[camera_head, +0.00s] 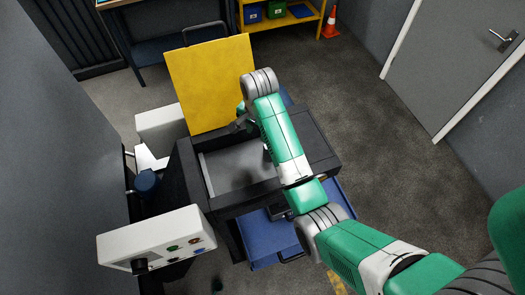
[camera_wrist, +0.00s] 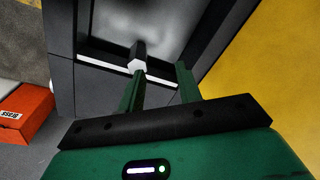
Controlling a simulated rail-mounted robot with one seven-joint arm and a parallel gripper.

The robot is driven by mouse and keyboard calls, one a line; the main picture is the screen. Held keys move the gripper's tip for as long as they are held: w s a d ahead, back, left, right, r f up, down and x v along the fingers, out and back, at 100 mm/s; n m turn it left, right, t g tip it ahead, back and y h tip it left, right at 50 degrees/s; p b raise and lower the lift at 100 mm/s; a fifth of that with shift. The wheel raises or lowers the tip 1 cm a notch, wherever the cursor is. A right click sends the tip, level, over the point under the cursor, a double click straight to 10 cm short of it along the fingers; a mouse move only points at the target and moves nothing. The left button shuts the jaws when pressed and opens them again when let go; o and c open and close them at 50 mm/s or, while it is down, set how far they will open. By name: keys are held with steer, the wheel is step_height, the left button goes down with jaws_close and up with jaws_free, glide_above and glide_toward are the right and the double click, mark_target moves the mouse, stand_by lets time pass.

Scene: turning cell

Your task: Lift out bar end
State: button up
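In the wrist view, a short dark bar end (camera_wrist: 139,50) with a pale face lies at the edge of a grey bin floor (camera_wrist: 190,25). My gripper (camera_wrist: 163,68) is open, with its two green fingers apart. The bar end shows just beyond the left fingertip, not centred between the fingers; I cannot tell whether they touch. Nothing shows gripped. In the head view, my gripper (camera_head: 241,124) hangs beside the raised yellow lid, over the far part of the open dark bin (camera_head: 205,190). The bar end cannot be made out clearly there.
The yellow lid (camera_head: 210,80) stands upright behind the bin and fills the right of the wrist view. A white control panel (camera_head: 155,238) stands at the front left. A blue cart shelf (camera_head: 262,242) is below. An orange box (camera_wrist: 22,115) lies left in the wrist view.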

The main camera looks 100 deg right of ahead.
steer(key=shift+m+y, duration=0.6)
steer(key=shift+m, duration=0.1)
steer(key=s, duration=0.1)
steer(key=s+f, duration=0.2)
steer(key=s, duration=0.1)
steer(key=shift+a, duration=0.4)
steer(key=shift+w+a+f+p, duration=0.1)
steer(key=shift+f+p, duration=0.15)
steer(key=shift+f, duration=1)
steer(key=shift+w+a+f+p, duration=0.15)
steer(key=shift+f+p, duration=0.15)
steer(key=shift+f, duration=1)
steer(key=shift+w+a+f+p, duration=0.1)
steer(key=shift+f+p, duration=0.15)
steer(key=shift+f, duration=1)
steer(key=shift+c, duration=0.4)
jaws_close()
